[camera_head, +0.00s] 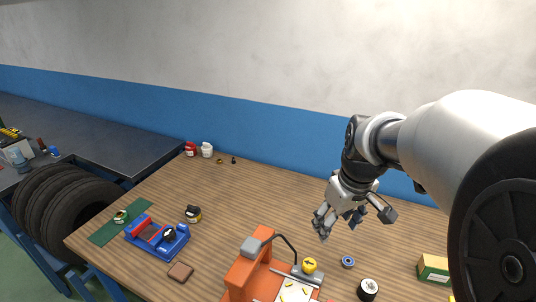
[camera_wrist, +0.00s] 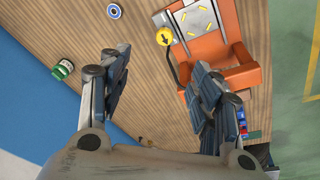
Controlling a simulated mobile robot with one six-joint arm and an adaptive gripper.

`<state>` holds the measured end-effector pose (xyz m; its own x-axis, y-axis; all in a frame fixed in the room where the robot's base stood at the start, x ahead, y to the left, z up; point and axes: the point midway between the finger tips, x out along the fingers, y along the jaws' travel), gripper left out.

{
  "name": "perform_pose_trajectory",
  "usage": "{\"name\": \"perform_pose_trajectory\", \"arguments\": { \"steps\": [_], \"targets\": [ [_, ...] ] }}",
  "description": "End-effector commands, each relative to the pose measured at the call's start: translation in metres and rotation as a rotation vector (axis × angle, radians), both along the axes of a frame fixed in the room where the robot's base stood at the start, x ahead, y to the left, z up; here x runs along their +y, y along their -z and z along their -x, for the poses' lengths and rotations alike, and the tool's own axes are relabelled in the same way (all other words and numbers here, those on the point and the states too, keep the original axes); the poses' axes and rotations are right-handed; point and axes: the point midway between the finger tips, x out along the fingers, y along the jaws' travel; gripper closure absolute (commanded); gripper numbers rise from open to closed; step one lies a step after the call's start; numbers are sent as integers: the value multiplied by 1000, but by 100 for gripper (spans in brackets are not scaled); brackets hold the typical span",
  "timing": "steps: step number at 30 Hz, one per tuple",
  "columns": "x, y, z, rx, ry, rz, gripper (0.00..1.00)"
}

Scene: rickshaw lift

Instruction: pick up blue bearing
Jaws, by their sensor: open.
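The blue bearing (camera_head: 348,262) is a small blue ring with a light centre, lying flat on the wooden table near the front right. It also shows in the wrist view (camera_wrist: 114,11) at the top, left of the orange machine. My gripper (camera_head: 338,226) is open and empty above the table, behind and a little left of the bearing in the head view. In the wrist view my gripper (camera_wrist: 160,80) has its fingers spread wide, with bare wood between them. The bearing lies beyond the fingertips, apart from them.
An orange machine (camera_head: 247,272) with a yellow knob (camera_head: 309,265) stands left of the bearing. A black-and-white roll (camera_head: 368,289) and a yellow-green box (camera_head: 433,268) are to the right. A blue fixture (camera_head: 158,238) sits far left. The table's middle is clear.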

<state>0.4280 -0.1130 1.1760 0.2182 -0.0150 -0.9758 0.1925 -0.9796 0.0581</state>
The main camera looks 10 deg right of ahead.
Motion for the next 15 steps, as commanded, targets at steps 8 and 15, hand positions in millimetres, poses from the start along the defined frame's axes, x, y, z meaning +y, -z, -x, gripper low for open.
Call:
{"name": "perform_pose_trajectory", "arguments": {
  "steps": [8, 15],
  "targets": [
    [-92, 77, -59, 80, -84, -17, 42],
    [-135, 123, -73, 104, -130, -29, 42]
  ]
}}
